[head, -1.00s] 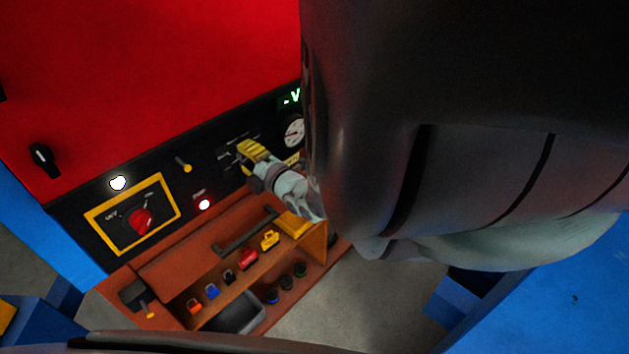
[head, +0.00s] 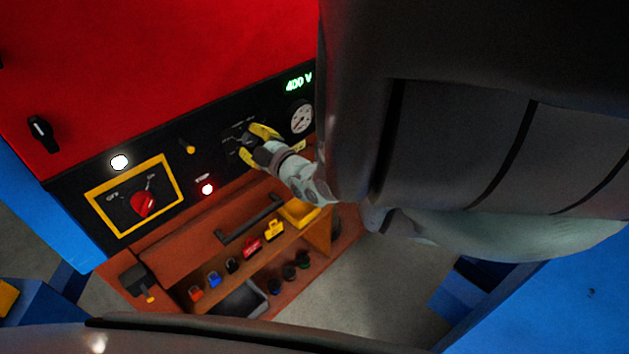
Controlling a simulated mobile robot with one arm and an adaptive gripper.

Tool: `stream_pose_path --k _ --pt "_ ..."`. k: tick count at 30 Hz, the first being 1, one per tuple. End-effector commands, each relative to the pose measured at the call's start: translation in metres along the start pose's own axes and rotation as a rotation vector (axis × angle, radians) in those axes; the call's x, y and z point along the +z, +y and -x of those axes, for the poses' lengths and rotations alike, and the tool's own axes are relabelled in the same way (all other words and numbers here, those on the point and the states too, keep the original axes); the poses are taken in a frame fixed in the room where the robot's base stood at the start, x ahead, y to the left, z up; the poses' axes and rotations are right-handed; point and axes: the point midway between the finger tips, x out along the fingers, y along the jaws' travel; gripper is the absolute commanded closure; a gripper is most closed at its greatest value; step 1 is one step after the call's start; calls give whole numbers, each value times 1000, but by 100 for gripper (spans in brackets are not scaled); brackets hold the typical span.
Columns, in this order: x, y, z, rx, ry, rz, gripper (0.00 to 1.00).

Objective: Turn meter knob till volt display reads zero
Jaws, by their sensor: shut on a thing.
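The volt display (head: 299,82) glows green at the upper right of the black panel in the head view and reads 400 V. A round white dial meter (head: 301,117) sits below it, beside my arm. My gripper (head: 251,143) has yellow fingers and is at the panel, left of the dial. Its fingers are shut on the meter knob, one above and one below. The knob itself is mostly hidden by the fingers. White scale markings (head: 232,138) show just left of the fingers.
Below, a brown shelf (head: 180,243) holds several coloured padlocks. My arm blocks the right side.

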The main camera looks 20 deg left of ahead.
Motion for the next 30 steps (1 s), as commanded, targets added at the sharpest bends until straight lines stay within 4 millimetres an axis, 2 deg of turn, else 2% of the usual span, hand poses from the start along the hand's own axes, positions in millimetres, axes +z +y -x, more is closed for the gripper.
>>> stream_pose_path --k 9,23,24,30 --pt "0 -1 2 -4 4 -105 100" --pt "0 -1 2 -4 2 -119 100" --pt "1 0 2 -4 1 -118 62" --pt "2 1 2 1 -3 -117 41"
